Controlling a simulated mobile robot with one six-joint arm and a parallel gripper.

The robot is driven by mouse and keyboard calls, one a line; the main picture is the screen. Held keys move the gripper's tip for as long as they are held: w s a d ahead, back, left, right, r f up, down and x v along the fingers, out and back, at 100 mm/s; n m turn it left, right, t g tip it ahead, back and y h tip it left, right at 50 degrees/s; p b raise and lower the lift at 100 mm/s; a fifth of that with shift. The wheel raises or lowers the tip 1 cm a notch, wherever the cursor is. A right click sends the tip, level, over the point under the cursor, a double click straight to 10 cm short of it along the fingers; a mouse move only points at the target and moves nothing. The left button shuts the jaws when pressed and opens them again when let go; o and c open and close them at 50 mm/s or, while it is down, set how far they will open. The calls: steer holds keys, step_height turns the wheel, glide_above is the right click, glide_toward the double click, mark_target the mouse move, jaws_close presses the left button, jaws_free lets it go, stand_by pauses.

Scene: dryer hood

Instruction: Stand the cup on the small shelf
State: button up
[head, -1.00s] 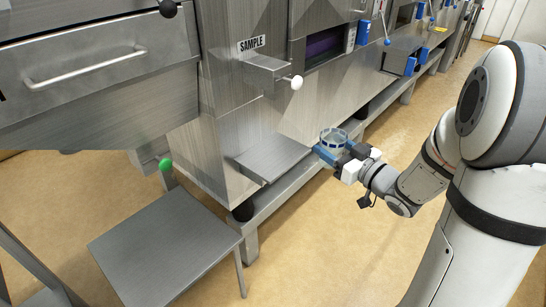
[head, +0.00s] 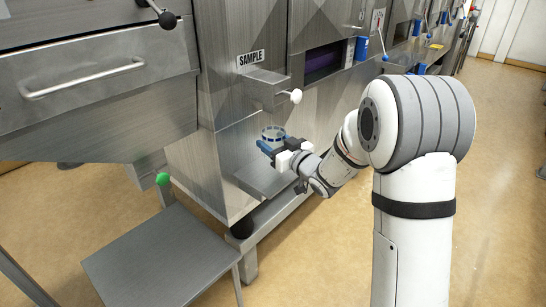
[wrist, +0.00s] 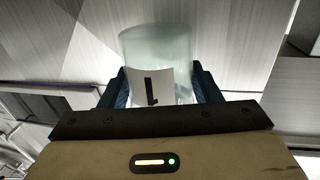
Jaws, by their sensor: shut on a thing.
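In the wrist view the cup (wrist: 158,50) sits between the two dark blue fingers of my gripper (wrist: 160,88), with a white label bearing a black mark. The fingers are shut on it. In the head view the cup appears over the small metal shelf (head: 262,184), below the SAMPLE label. My gripper and forearm hide part of the shelf. I cannot tell the exact height of the cup above it.
A sample drawer with a white knob (head: 296,96) juts out above the cup. A low metal table (head: 160,255) with a green ball (head: 162,179) near it stands at the front left. A large drawer (head: 100,85) overhangs at the left. The floor at right is clear.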

step_height(320, 180, down, 4)
steer(key=shift+r+b, duration=0.1)
steer(key=shift+b, duration=0.4)
steer(key=shift+w+a+f, duration=0.1)
steer(key=shift+a+f, duration=0.1)
steer(key=shift+f, duration=0.05)
steer(key=shift+f, duration=0.15)
steer(key=o, duration=1)
